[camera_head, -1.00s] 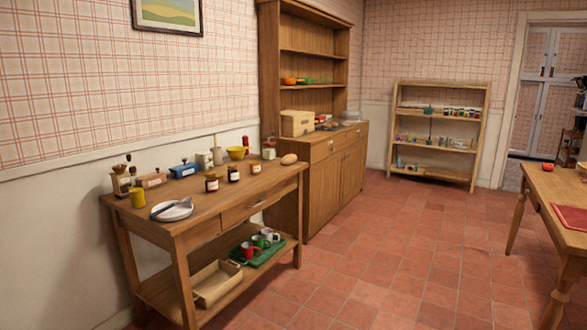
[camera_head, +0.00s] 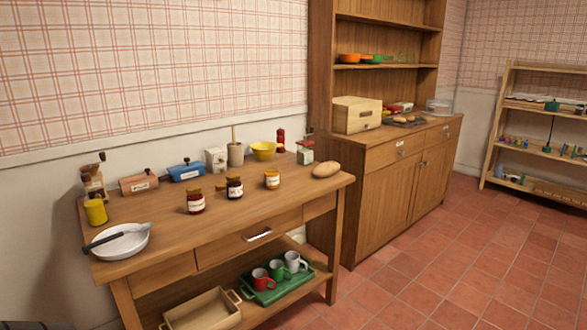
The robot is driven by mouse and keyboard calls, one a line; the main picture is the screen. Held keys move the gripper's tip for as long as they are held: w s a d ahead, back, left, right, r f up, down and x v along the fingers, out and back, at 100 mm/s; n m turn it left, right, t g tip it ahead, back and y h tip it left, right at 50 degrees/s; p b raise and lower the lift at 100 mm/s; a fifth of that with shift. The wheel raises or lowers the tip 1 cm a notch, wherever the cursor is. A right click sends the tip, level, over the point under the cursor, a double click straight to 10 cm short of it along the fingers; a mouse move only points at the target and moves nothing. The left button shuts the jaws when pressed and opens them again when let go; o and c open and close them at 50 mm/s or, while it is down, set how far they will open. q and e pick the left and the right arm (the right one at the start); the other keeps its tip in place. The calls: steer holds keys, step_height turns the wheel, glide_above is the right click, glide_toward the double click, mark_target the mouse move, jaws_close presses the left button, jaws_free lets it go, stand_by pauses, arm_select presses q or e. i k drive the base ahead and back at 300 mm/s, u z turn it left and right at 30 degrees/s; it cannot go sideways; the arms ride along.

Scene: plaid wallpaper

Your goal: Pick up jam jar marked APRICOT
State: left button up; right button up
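Three small labelled jars stand on the wooden side table (camera_head: 150,268) in the head view. One jar is red (camera_head: 195,202), one is very dark (camera_head: 234,188), and one is orange (camera_head: 272,180). The orange jar stands farthest right, apart from the other two. The label lettering is too small to read, so I cannot tell by text which is APRICOT.
A yellow bowl (camera_head: 263,150) and mortar (camera_head: 235,153) stand behind the jars, a brown loaf-like object (camera_head: 326,170) right. The table's front middle is clear. Tiled floor (camera_head: 400,290) is open.

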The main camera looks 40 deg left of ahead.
mark_target(270, 175)
steer(key=u, duration=0.7)
steer(key=i, duration=1.2)
steer(key=u, duration=1.2)
